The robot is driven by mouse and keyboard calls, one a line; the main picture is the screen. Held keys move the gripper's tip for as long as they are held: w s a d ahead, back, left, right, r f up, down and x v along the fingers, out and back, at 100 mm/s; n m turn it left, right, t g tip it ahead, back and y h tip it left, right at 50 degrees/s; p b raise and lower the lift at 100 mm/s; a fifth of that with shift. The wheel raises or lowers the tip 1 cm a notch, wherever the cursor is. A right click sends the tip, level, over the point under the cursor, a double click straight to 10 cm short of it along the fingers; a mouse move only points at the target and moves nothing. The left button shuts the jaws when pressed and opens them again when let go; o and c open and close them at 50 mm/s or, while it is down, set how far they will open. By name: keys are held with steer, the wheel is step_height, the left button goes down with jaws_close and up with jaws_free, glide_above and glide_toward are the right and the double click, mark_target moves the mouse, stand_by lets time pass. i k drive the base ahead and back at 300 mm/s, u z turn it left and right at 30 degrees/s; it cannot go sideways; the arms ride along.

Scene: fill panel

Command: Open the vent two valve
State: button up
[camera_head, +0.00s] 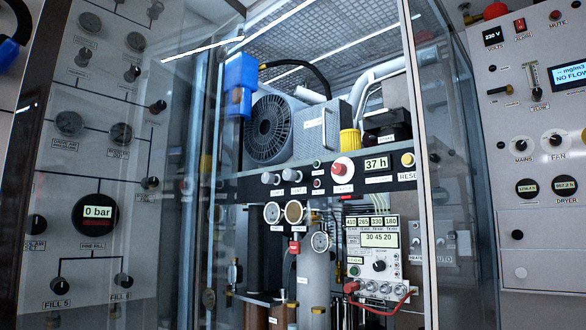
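The fill panel (120,170) stands at the left, seen at a steep angle, with gauges and small black knobs joined by dark lines. Several more knobs are higher up, including a dark knob (158,106) at the right edge. I cannot read a vent two label on any valve; many labels are too small or blurred. My gripper is not in view.
A glass-walled cabinet in the middle holds a fan-fronted compressor (270,132), a grey cylinder (313,270) and a control box (372,250). A grey panel (525,230) with dials stands at the right. A blue and black part (12,38) shows at the upper left edge.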

mark_target(288, 174)
steer(key=z, duration=0.1)
steer(key=k, duration=0.5)
steer(key=u, duration=1.2)
steer(key=i, duration=1.2)
steer(key=z, duration=0.4)
